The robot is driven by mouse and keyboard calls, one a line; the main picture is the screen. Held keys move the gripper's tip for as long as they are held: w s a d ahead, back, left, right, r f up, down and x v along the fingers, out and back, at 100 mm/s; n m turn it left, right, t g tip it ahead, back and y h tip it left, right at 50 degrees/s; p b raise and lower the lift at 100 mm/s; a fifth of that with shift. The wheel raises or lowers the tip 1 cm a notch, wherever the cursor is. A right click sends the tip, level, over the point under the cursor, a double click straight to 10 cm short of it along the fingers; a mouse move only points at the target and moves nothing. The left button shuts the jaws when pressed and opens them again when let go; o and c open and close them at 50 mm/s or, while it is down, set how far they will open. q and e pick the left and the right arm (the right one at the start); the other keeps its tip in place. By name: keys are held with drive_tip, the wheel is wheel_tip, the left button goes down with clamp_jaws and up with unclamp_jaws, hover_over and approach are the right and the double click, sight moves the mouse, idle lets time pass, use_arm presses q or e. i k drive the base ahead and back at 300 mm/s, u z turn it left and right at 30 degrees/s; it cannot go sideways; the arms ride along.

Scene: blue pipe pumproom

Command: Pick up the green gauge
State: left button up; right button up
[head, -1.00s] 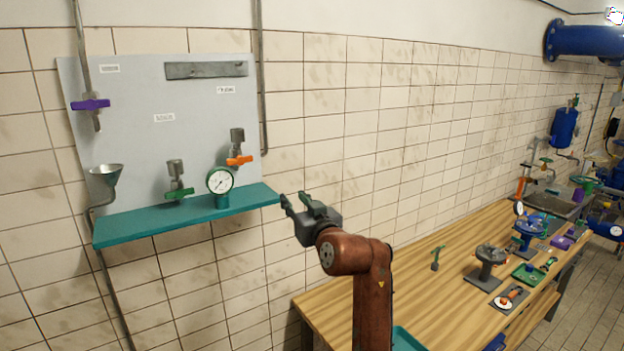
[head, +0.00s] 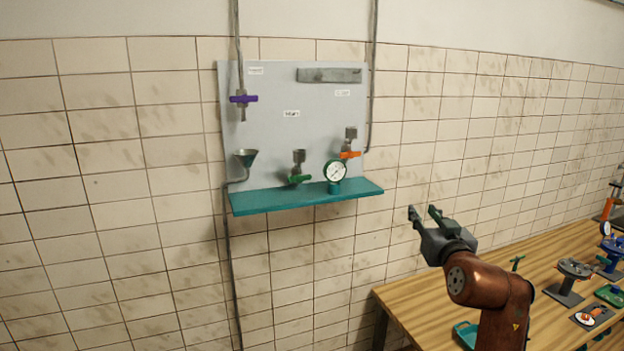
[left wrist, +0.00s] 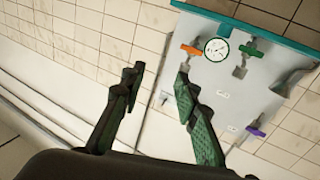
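The green gauge (head: 335,171) has a round white dial with a green rim and a green base. It stands upright at the right part of the teal shelf (head: 290,202) in the head view. It also shows in the left wrist view (left wrist: 216,48), beyond the fingers. My left gripper (head: 424,212) is open and empty, to the right of the shelf and lower than the gauge, apart from both. In the left wrist view its two fingers (left wrist: 158,84) are spread with nothing between them. My right gripper is in neither view.
Behind the gauge is a grey panel (head: 270,120) with an orange-handled valve (head: 349,154), a green-handled valve (head: 299,177), a purple-handled valve (head: 243,98) and a funnel (head: 246,158). A wooden bench (head: 420,295) with fixtures stands lower right. Bare tiled wall lies left of the panel.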

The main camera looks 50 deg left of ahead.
sight(334, 170)
drive_tip(key=z, duration=0.7)
drive_tip(key=k, duration=0.1)
drive_tip(key=u, duration=1.4)
drive_tip(key=i, duration=0.9)
